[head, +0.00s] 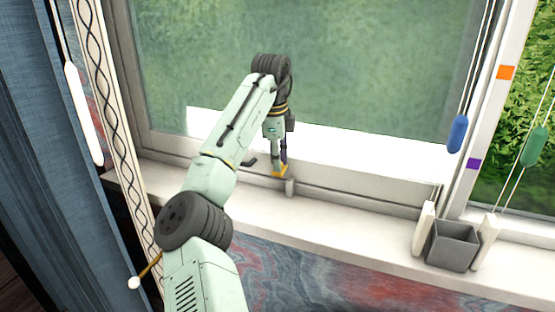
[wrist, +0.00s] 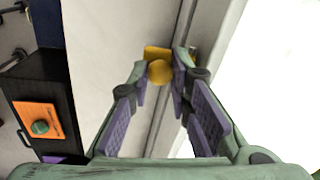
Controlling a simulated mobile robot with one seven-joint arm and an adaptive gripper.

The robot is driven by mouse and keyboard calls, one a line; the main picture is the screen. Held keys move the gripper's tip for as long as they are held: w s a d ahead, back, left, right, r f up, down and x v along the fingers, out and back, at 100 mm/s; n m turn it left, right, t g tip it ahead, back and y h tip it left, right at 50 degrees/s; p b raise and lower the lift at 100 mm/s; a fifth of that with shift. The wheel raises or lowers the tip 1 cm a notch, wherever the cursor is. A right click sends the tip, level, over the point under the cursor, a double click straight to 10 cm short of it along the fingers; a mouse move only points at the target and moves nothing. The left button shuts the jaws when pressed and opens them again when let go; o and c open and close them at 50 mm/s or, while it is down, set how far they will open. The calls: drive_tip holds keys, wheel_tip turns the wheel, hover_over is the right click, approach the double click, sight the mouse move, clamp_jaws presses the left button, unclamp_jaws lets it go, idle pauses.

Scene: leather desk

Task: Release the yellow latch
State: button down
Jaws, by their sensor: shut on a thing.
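The yellow latch (head: 279,171) is on the lower window frame (head: 350,189), beside a small grey post (head: 290,187). My gripper (head: 280,163) points down at it. In the wrist view, the latch (wrist: 158,71) shows a rounded yellow knob and a flat yellow piece behind it. The fingertips of my gripper (wrist: 160,66) are on either side of the knob, closed on it. The purple pads show along the fingers. The far side of the latch is partly hidden by the right finger.
A grey open box (head: 452,247) stands on the sill at the right. Blue (head: 457,134) and green (head: 534,147) cord pulls hang nearby. A dark handle lies left of the latch. In the wrist view, a black box with an orange panel (wrist: 38,118) is at the left.

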sight(276, 173)
drive_tip(key=shift+d, duration=0.1)
drive_tip(key=c, duration=1.9)
unclamp_jaws()
drive_tip(key=shift+o, duration=0.7)
drive_tip(key=shift+w+d+f, duration=0.1)
wheel_tip(276, 173, up, 12)
drive_tip(key=s, duration=0.1)
drive_tip(key=shift+s+a, duration=0.2)
drive_tip(key=shift+a, duration=0.2)
drive_tip(key=shift+o, duration=0.2)
